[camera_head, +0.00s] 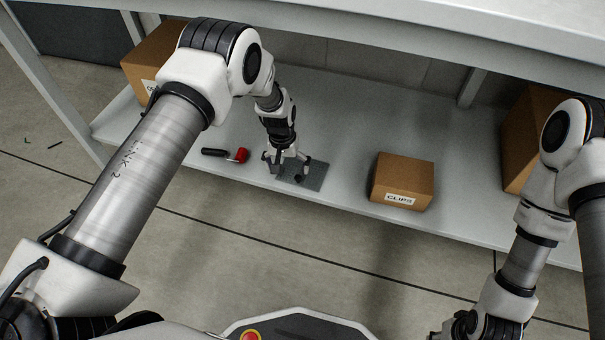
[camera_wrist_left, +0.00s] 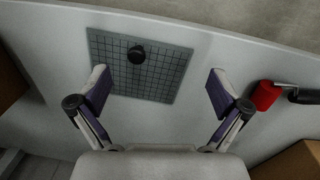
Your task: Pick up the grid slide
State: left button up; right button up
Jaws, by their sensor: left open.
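The grid slide (camera_head: 315,178) is a flat dark grey square with a grid pattern, lying on the shelf near its front edge. In the left wrist view the grid slide (camera_wrist_left: 167,77) shows a round black knob (camera_wrist_left: 137,55) on it, off its middle. My left gripper (camera_head: 287,168) is open and empty, over the slide in the head view. In the left wrist view its two fingers (camera_wrist_left: 158,92) are spread wide, with part of the slide between them and the knob a little beyond the tips. My right gripper (camera_head: 465,325) is only partly seen at the bottom; its fingers are unclear.
A roller with a red head (camera_head: 241,155) and black handle lies left of the slide. A CLIPS box (camera_head: 404,177) stands to the right. Larger cardboard boxes stand at far left (camera_head: 150,60) and far right (camera_head: 520,125). A tabletop (camera_head: 420,28) overhangs the shelf (camera_head: 345,112).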

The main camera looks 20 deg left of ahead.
aim_at(288, 181)
pick_arm(q)
notch_tip(288, 181, down, 4)
jog(key=shift+f+b, duration=0.2)
jog(key=shift+b, duration=0.75)
jog(key=shift+r, duration=0.15)
jog(key=shift+s, duration=0.1)
grip_shut()
jog(key=shift+r, duration=0.1)
